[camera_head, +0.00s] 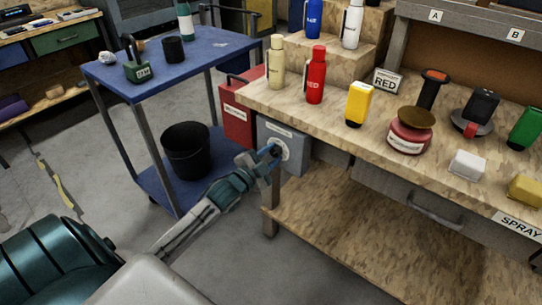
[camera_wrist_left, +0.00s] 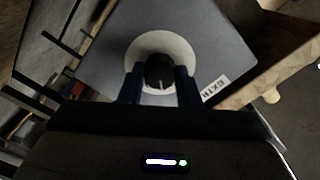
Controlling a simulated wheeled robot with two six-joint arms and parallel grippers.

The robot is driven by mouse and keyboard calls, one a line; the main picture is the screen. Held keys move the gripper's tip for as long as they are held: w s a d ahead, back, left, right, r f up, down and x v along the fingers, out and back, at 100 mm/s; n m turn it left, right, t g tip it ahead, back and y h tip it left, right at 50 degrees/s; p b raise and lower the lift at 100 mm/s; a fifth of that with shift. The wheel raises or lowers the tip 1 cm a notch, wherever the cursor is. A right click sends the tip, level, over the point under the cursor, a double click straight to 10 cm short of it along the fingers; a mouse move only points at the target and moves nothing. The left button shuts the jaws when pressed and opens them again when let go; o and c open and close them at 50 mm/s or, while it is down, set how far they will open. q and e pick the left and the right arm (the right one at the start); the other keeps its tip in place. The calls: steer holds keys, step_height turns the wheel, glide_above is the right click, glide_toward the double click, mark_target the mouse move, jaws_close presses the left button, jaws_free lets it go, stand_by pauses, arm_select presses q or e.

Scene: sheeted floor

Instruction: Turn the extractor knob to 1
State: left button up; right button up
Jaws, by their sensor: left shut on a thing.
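The extractor knob (camera_wrist_left: 159,72) is a small dark round knob with a pale pointer line, set on a white dial on a grey box. In the left wrist view its pointer line points down toward my gripper. The grey extractor box (camera_head: 299,157) is fixed at the left end of the workbench in the head view; its label (camera_wrist_left: 215,88) reads "EXTR" in part. My left gripper (camera_head: 272,153) reaches the box front, and its two blue fingers stand on either side of the knob, shut on it. The dial numbers cannot be read. My right gripper is not in view.
The wooden workbench (camera_head: 345,133) carries several bottles, a "RED" sign and tools. A red box (camera_head: 238,117) stands behind the grey box. A blue cart (camera_head: 185,62) with a black bucket (camera_head: 187,150) stands to the left. The grey floor in front is clear.

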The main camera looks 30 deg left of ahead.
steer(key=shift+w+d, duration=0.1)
arm_select(q)
steer(key=o, duration=1)
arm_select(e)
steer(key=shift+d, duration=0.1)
arm_select(q)
steer(key=shift+s, duration=0.1)
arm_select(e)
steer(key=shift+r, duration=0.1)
arm_select(q)
steer(key=shift+s, duration=0.3)
steer(key=shift+s+a+b, duration=0.2)
steer(key=shift+s+b, duration=0.2)
steer(key=shift+s, duration=2.1)
steer(key=shift+s+a+b, duration=0.2)
steer(key=shift+s+b, duration=0.2)
steer(key=shift+s, duration=2.1)
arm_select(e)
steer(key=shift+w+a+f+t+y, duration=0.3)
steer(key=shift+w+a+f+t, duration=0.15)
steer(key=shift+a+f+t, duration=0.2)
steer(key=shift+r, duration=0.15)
